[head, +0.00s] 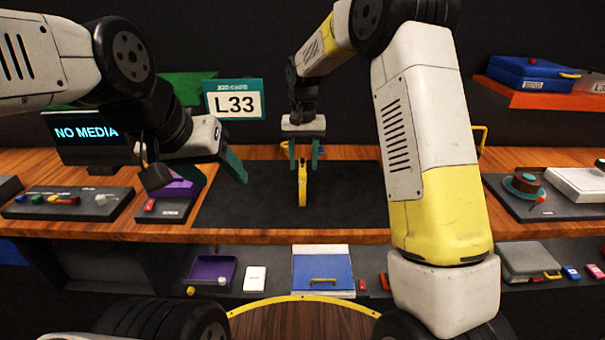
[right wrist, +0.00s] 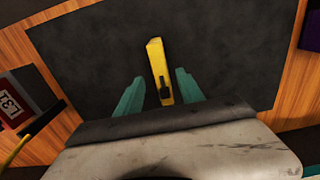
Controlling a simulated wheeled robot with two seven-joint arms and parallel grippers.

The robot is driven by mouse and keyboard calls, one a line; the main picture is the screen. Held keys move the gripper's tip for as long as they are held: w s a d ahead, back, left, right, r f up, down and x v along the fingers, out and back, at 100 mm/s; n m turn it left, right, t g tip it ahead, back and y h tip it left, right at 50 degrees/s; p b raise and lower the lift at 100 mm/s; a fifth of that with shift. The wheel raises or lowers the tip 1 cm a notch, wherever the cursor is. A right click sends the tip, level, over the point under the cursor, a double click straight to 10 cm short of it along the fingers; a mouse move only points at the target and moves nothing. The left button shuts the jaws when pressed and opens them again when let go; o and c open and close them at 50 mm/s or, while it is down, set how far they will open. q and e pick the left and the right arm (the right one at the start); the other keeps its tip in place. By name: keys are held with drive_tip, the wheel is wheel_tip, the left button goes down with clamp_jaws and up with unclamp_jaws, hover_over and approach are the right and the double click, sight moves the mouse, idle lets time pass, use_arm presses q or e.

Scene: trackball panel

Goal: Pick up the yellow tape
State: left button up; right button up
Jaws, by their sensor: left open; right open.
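A narrow yellow item (head: 302,188), the only thing here that fits the yellow tape, is on the dark mat (head: 345,205). In the right wrist view, this yellow item (right wrist: 157,62) looks long and thin, with a dark slot near its closer end. My right gripper (head: 304,162) is open, its teal fingers pointing down at the item. In the right wrist view, the fingers of the right gripper (right wrist: 159,88) lie on either side of the item's near end, with gaps. Contact cannot be told. My left gripper (head: 232,166) is open and empty at the mat's left side.
A purple holder (head: 178,190) and a panel with coloured knobs (head: 70,203) stand left of the mat. A screen reading NO MEDIA (head: 85,133) is behind them. A lower shelf holds a blue box (head: 322,270). The mat around the yellow item is clear.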

sight(303, 180)
wheel_tip(303, 180, down, 7)
drive_tip(key=shift+a+r, duration=0.15)
clamp_jaws()
